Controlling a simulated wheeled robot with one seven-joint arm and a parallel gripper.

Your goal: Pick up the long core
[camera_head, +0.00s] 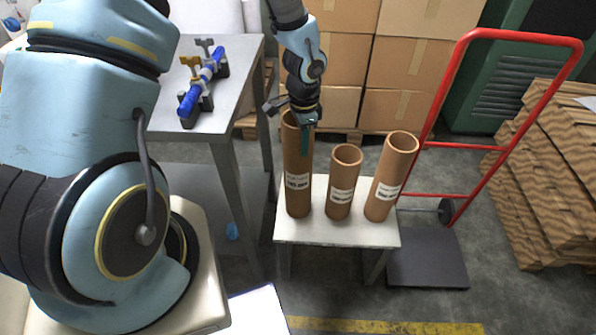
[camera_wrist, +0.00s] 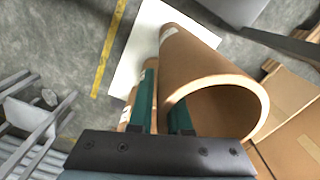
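The long core (camera_head: 298,165) is the tallest of three brown cardboard tubes. It stands upright at the left end of a small white-topped table (camera_head: 340,235), with a white label low on its side. My gripper (camera_head: 304,135) is at its top rim, pointing down. One green finger lies along the outside of the tube. In the wrist view, the core's open mouth (camera_wrist: 232,84) is close, and my gripper (camera_wrist: 163,105) has one finger outside and the other inside the rim. The fingers are close together and appear shut on the wall; the inner fingertip is hidden.
A short tube (camera_head: 342,185) and a medium tube (camera_head: 390,178) stand close to the right of the long core. A red hand truck (camera_head: 470,145) is behind right. A grey workbench (camera_head: 235,100) with a blue tool is left. Cardboard boxes (camera_head: 400,65) stack behind.

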